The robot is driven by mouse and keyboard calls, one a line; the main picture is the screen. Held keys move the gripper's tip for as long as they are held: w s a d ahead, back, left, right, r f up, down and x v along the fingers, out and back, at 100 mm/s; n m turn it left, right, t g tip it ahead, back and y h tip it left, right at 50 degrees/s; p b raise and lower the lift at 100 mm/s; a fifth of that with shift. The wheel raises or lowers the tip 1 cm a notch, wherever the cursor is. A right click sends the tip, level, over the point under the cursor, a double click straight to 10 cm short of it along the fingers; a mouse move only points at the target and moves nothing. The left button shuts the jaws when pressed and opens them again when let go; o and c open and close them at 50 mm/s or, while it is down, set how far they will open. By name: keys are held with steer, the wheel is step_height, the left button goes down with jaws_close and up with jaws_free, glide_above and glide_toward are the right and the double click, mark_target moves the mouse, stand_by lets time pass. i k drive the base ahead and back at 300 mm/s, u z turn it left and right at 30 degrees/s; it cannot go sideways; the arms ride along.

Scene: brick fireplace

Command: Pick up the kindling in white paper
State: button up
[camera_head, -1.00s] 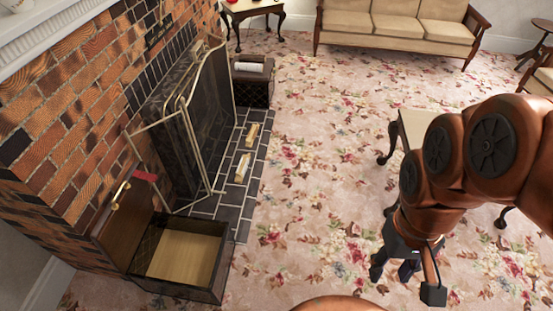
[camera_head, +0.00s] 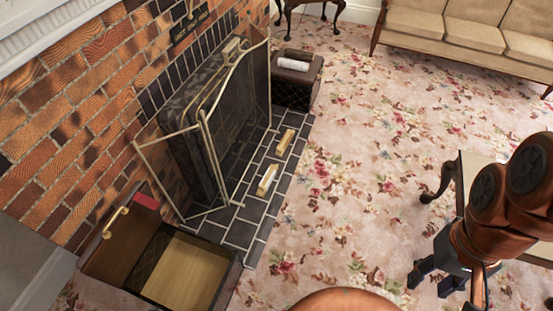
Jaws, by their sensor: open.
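Two small bundles of pale wood lie on the dark tiled hearth (camera_head: 253,215). The nearer bundle (camera_head: 267,180) has a whitish band that looks like white paper. The farther bundle (camera_head: 286,141) looks more yellow, and its wrapping is too small to tell. My gripper (camera_head: 434,284) hangs at the lower right over the carpet, open and empty, well to the right of both bundles.
A fire screen (camera_head: 205,130) stands left of the bundles. An open box (camera_head: 190,268) is at the lower left. A dark box (camera_head: 297,88) with a white roll (camera_head: 293,65) stands beyond the hearth. A table (camera_head: 468,185) is behind my arm. The floral carpet (camera_head: 345,215) between is clear.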

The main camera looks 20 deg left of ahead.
mark_target(267, 179)
steer(key=i, duration=2.65)
steer(key=u, duration=4.55)
steer(key=k, duration=0.4)
steer(key=u, duration=0.05)
